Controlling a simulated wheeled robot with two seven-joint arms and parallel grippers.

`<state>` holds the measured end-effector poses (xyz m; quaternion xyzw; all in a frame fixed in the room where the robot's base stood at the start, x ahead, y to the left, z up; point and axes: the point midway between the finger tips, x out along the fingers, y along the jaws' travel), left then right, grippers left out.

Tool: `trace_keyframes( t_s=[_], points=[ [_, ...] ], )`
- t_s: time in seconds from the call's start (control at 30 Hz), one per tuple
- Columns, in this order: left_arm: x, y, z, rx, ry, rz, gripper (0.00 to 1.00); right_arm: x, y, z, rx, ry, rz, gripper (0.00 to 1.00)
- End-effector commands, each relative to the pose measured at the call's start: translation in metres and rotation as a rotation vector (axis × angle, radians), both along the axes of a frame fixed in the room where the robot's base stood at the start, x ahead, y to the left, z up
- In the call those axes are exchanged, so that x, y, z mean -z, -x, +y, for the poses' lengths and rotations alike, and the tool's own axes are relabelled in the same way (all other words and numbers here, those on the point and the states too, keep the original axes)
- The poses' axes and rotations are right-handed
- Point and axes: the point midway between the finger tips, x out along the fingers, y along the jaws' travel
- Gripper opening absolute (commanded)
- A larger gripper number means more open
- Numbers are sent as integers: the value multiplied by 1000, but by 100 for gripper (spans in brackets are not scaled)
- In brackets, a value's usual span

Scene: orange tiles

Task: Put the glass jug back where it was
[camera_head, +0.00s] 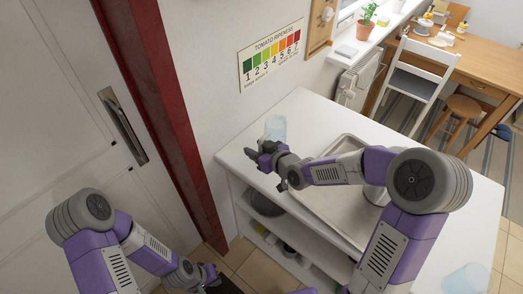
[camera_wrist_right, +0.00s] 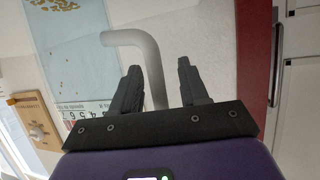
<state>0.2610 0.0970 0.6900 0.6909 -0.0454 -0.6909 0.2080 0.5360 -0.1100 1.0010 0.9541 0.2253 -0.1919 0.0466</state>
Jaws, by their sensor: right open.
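The glass jug (camera_head: 275,127), pale blue and see-through, is at the far left corner of the white table, partly hidden by my right gripper. In the right wrist view its clear body (camera_wrist_right: 82,62) is at the left, and a grey bent handle (camera_wrist_right: 146,50) runs down between the fingers. My right gripper (camera_head: 262,151) is open around the handle, also seen in the right wrist view (camera_wrist_right: 158,72). Whether the fingers touch it I cannot tell. My left gripper (camera_head: 207,276) is low at the bottom, away from the jug, its jaws unclear.
A metal tray (camera_head: 318,197) lies on the white table (camera_head: 300,108), under my right arm. Another pale clear vessel (camera_head: 465,280) stands at the table's near right. A shelf (camera_head: 285,237) with bowls is below. A red door frame (camera_head: 165,110) and a wall border the left.

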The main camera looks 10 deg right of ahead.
Motion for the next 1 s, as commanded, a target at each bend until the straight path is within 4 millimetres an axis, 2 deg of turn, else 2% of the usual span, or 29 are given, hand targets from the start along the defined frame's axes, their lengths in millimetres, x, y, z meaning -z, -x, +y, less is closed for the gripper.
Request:
trace_keyframes(
  t_s=[0.07, 0.17, 0.6, 0.8, 1.0],
  points=[
    [-5, 0, 0, 0, 0, 0, 0, -4, 0, 0, 0, 0, 0, 44],
    [-7, 0, 0, 0, 0, 0, 0, -10, 11, -8, 3, 2, -2, 44],
    [-32, 0, 0, 0, 0, 0, 0, -45, 84, -43, 4, 2, 0, 44],
    [-36, 0, 0, 0, 0, 0, 0, -50, 98, -49, 1, 1, -1, 44],
    [-36, 0, 0, 0, 0, 0, 0, -49, 99, -49, -1, -1, 1, 44]
  ],
)
